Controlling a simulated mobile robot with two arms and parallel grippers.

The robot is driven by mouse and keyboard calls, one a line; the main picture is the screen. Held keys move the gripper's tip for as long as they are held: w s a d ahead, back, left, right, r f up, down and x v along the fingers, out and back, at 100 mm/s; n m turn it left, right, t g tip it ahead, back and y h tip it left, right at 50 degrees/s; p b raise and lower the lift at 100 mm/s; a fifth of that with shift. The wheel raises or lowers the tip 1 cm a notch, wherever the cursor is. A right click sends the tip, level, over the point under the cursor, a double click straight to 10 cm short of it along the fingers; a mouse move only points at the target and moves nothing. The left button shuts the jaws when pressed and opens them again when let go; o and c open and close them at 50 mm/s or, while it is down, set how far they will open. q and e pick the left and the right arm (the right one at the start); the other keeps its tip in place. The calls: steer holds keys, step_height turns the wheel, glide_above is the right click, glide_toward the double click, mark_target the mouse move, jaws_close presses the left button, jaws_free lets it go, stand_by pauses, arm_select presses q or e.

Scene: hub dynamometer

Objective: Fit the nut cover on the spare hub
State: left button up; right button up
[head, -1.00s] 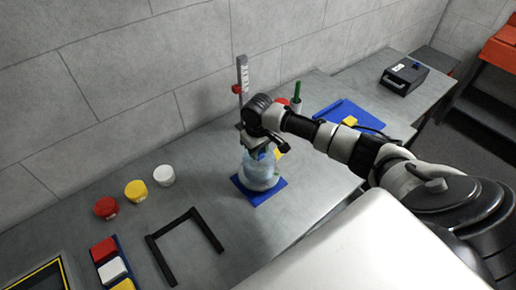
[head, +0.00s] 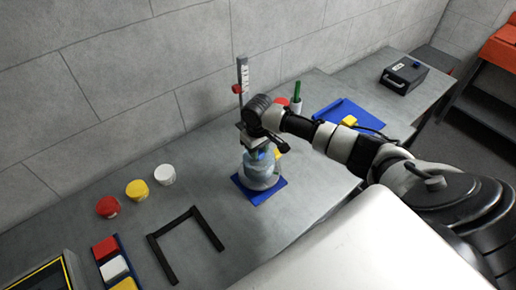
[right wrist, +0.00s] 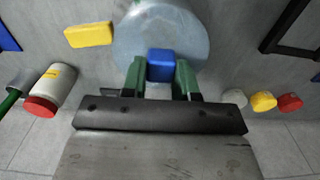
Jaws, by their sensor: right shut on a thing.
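The spare hub (head: 261,177) is a pale grey-blue round body on a blue mat (head: 256,197). It also shows in the right wrist view (right wrist: 160,22), beyond the fingertips. My right gripper (head: 262,152) is directly above the hub, pointing down. Its green fingers (right wrist: 159,72) are shut on a small blue block (right wrist: 160,64), which I take for the nut cover. My left gripper is not in view.
A height gauge (head: 242,80) stands behind the hub. Red (head: 108,207), yellow (head: 137,190) and white (head: 165,175) caps sit to the left. A black U-shaped frame (head: 160,258) lies in front of them. A blue tray (head: 340,113) lies to the right.

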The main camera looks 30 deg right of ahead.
steer(key=shift+f+b, duration=0.3)
steer(key=shift+f, duration=0.3)
steer(key=o, duration=0.7)
step_height(320, 180, up, 3)
steer(key=p, duration=0.3)
steer(key=shift+r, duration=0.1)
steer(key=shift+r+p, duration=1.05)
steer(key=shift+r, duration=2.9)
